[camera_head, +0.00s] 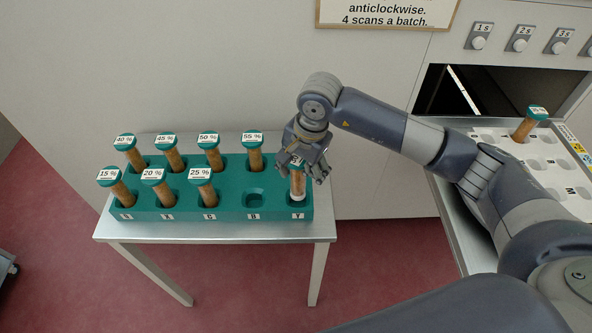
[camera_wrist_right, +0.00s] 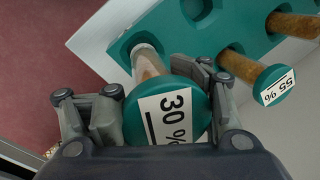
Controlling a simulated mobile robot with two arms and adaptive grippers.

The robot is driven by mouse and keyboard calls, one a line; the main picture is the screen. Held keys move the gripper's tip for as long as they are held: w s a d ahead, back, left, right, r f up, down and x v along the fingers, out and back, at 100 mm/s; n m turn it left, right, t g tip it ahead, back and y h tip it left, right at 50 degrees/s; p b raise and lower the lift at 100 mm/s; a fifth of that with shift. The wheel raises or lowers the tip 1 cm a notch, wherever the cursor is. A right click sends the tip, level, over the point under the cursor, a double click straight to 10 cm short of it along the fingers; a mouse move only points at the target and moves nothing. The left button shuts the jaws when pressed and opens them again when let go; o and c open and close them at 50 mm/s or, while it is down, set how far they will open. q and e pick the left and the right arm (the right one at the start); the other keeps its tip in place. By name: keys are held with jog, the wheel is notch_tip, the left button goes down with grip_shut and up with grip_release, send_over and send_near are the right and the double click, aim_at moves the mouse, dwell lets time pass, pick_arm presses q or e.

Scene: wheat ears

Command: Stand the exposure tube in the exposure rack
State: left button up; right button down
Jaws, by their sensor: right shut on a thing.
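A capped tube with a green cap marked 30 % (camera_wrist_right: 178,112) is held in my right gripper (camera_head: 303,165), whose fingers close around it just below the cap; they also show in the right wrist view (camera_wrist_right: 150,105). The green rack (camera_head: 180,216) stands on a small metal table. The held tube (camera_head: 297,187) is nearly upright at the front right socket, marked Y, with its pale lower end showing at the socket mouth. I cannot tell how far it is in. My left gripper is not in view.
Other capped tubes, such as 25 % (camera_head: 203,189) and 55 % (camera_head: 254,152), lean in the rack. The front socket (camera_head: 254,197) left of the held tube is empty. A pale tray (camera_head: 494,148) at right holds one capped tube (camera_head: 530,124) by a dark opening.

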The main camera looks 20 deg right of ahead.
aim_at(296, 186)
dwell(0.4)
jog(key=shift+b, duration=0.4)
jog(key=shift+f, duration=0.15)
jog(key=shift+f+b, duration=2.6)
jog(key=shift+b, duration=0.15)
jog(key=shift+c, duration=2.2)
grip_release()
jog(key=shift+o, duration=0.9)
jog(key=shift+s, duration=0.1)
jog(key=r, duration=0.4)
jog(key=s+d+r, duration=0.1)
jog(key=r, duration=0.7)
jog(key=shift+s+d, duration=0.35)
